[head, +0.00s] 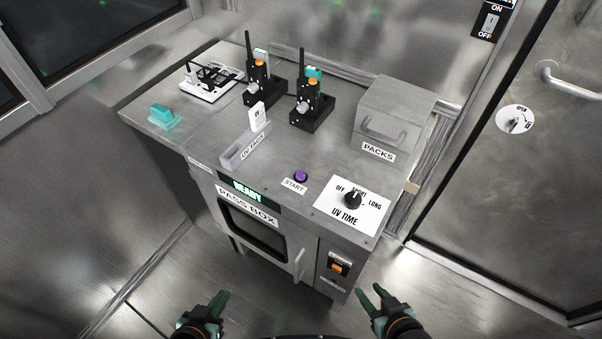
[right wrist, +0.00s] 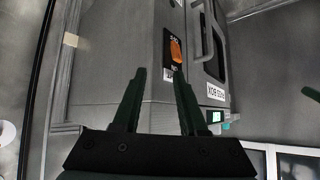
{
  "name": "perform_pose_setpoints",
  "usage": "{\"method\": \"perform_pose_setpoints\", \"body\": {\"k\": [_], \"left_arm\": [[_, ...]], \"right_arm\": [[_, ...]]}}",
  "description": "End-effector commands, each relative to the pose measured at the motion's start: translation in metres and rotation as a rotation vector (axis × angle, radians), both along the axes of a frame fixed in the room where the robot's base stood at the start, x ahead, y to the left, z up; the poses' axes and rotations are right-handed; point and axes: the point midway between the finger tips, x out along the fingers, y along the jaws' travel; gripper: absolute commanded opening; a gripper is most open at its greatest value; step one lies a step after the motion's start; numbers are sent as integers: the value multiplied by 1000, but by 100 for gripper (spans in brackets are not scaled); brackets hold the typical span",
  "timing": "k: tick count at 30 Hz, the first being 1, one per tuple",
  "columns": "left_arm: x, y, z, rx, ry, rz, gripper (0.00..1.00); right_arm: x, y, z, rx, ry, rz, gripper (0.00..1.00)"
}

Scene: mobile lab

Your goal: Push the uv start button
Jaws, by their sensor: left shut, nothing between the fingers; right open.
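The start button is a small purple round button (head: 301,176) on the grey top of the pass box, behind a white START label (head: 294,186). The UV time dial (head: 352,200), a black knob on a white plate, is to its right. My left gripper (head: 220,296) is shut and empty, low in front of the box and away from the button. My right gripper (head: 371,290) is open and empty, at the front right of the box. In the right wrist view its spread fingers (right wrist: 158,75) point towards the box's front; the button is not seen there.
The pass box front has a READY display (head: 248,190), a windowed door with a handle (head: 299,264) and an orange switch (head: 337,267). On top stand a PACKS drawer box (head: 393,117), two black radios, a UV pack holder (head: 240,150) and a teal item (head: 163,114).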

Motion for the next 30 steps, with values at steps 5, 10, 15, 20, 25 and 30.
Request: {"method": "perform_pose_setpoints", "body": {"k": [5,10,15,20,25,30], "left_arm": [[0,0,0,0,0,0,0],[0,0,0,0,0,0,0],[0,0,0,0,0,0,0],[0,0,0,0,0,0,0],[0,0,0,0,0,0,0],[0,0,0,0,0,0,0]], "right_arm": [[0,0,0,0,0,0,20],[0,0,0,0,0,0,1],[0,0,0,0,0,0,0],[0,0,0,0,0,0,0],[0,0,0,0,0,0,0],[0,0,0,0,0,0,0]]}}
